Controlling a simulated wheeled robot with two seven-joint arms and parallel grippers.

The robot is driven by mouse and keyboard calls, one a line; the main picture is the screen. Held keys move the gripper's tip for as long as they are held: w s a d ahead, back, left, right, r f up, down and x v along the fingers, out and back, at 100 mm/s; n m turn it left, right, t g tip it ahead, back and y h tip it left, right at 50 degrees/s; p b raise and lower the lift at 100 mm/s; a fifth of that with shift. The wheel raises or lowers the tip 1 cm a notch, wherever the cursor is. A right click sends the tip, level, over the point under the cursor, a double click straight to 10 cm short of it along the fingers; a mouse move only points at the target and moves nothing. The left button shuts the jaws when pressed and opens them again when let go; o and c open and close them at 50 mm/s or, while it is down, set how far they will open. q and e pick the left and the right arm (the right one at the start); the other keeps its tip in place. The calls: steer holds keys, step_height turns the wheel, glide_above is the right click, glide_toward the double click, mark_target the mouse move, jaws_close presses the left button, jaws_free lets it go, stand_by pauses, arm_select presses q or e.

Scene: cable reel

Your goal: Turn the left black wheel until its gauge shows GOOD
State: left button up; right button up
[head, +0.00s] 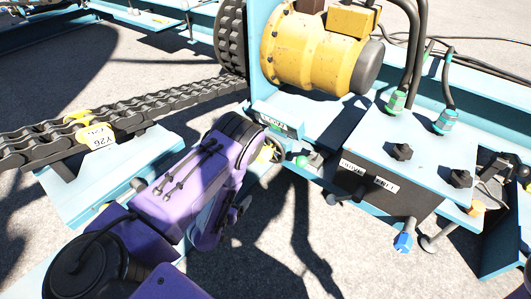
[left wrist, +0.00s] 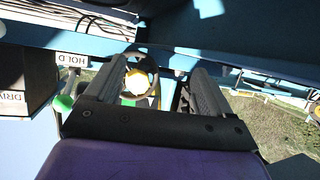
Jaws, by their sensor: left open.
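The black wheel (left wrist: 127,70), a thin ring with a yellow hub (left wrist: 138,82), shows between my left gripper's fingers in the left wrist view. In the head view a bit of the wheel (head: 278,154) shows just past my purple left wrist. My left gripper (left wrist: 155,74) is open, a finger on either side of the wheel; I cannot tell whether they touch it. My right gripper is out of view.
A blue-topped box (head: 400,150) with black knobs and labelled front stands right of the wheel. A yellow motor (head: 310,52) is behind. A heavy chain (head: 130,112) runs at the left past a blue plate (head: 110,180). Green fittings (head: 310,158) sit close to the wheel.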

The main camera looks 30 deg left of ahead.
mark_target(260, 159)
arm_select(q)
steer(key=w+r+m+t+h+b, duration=0.1)
steer(key=w, duration=0.4)
steer(key=w+r+m+t+h+b, duration=0.1)
steer(key=w+r+t, duration=0.1)
steer(key=w, duration=0.4)
steer(key=w+r+m+t+h+b, duration=0.1)
steer(key=w+r+h+b, duration=0.1)
steer(key=w, duration=0.4)
steer(key=shift+a+t, duration=0.1)
steer(key=shift+t, duration=0.2)
steer(key=shift+w+r, duration=0.15)
steer(key=shift+w, duration=0.3)
steer(key=c, duration=1.5)
steer(key=shift+m, duration=0.3)
